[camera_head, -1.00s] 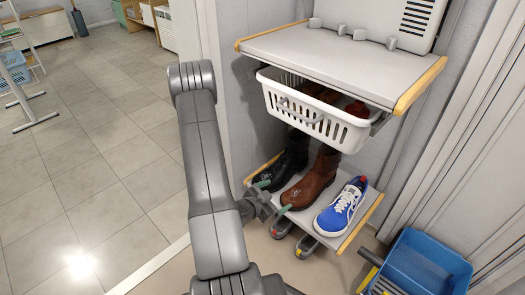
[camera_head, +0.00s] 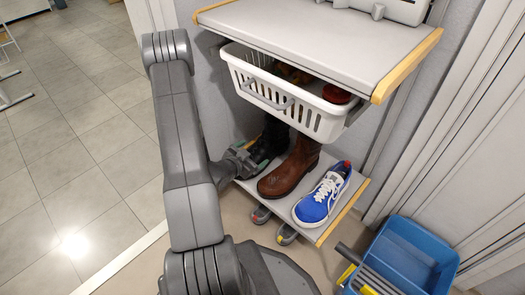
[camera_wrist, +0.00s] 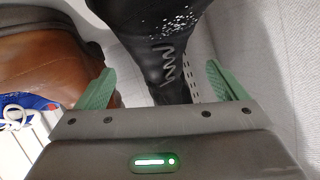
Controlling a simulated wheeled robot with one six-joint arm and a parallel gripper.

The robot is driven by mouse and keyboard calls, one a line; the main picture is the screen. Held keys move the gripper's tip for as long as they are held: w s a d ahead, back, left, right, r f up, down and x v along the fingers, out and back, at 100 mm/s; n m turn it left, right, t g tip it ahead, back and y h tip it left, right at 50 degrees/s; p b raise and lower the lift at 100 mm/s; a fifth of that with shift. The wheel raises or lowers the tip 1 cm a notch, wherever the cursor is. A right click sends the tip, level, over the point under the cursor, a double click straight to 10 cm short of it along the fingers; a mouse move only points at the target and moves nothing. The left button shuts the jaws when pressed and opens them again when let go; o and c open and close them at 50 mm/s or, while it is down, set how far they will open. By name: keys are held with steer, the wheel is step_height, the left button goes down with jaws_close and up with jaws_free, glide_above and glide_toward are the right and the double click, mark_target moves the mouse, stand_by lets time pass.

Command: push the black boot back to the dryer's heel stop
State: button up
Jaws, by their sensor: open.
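The black boot (camera_head: 274,136) stands at the left end of the low shelf (camera_head: 327,222), beside the brown boot (camera_head: 292,170). My gripper (camera_head: 256,156) is at the black boot's front end, partly covering it. In the wrist view, the black boot (camera_wrist: 160,30) lies ahead with its lacing facing me, between my gripper's (camera_wrist: 162,70) two green fingers. The fingers are spread, with a gap on each side of the boot. I cannot tell whether the palm touches it. The heel and any heel stop are hidden.
The blue sneaker (camera_head: 323,195) stands right of the brown boot. A white basket (camera_head: 290,105) hangs above the boots under the upper shelf (camera_head: 310,40), limiting headroom. A blue tub (camera_head: 410,255) stands at lower right.

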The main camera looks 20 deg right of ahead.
mark_target(258, 151)
steer(key=b+x, duration=0.1)
steer(key=x, duration=0.3)
steer(key=shift+s+d+b, duration=0.15)
steer(key=shift+d+b, duration=0.1)
steer(key=shift+b, duration=0.15)
steer(key=shift+w+d, duration=0.35)
steer(key=shift+d, duration=0.1)
steer(key=c, duration=1.4)
